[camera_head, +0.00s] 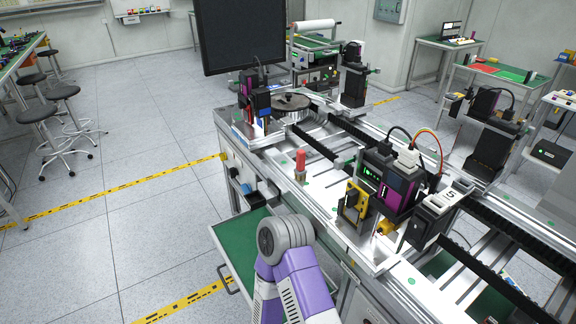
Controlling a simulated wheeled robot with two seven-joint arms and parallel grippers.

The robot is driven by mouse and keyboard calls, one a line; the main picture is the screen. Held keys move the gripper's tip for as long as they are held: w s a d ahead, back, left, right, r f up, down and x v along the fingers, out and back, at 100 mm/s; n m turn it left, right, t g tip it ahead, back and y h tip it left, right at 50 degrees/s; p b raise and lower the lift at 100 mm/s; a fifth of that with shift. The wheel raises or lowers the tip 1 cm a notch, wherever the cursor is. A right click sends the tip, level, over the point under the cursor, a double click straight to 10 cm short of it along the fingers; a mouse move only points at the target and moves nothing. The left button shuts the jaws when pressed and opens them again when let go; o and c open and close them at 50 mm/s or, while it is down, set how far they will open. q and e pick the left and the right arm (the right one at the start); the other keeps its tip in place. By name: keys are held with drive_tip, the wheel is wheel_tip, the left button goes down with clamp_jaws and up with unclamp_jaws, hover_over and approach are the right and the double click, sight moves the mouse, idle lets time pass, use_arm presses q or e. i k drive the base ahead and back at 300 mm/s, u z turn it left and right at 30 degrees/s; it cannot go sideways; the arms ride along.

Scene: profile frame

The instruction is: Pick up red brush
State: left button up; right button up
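A small upright red piece (301,159), with a metallic lower part, stands on the metal profile frame (322,187) near the middle of the view. It is the only red thing on the near frame, and its shape is too small to tell for sure as a brush. One purple and grey arm of mine rises from the bottom edge, in front of the frame's near side, below the red piece and apart from it. Neither of my grippers shows in the view.
A green-lined drawer (231,250) stands open left of my arm. A purple-black device (397,187) and a yellow part (355,201) sit right of the red piece. A large black monitor (240,37) stands behind. Stools (38,115) are far left; the floor (130,140) between is clear.

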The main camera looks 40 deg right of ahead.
sight(300, 172)
drive_tip(key=i, duration=3.3)
drive_tip(key=z, duration=1.65)
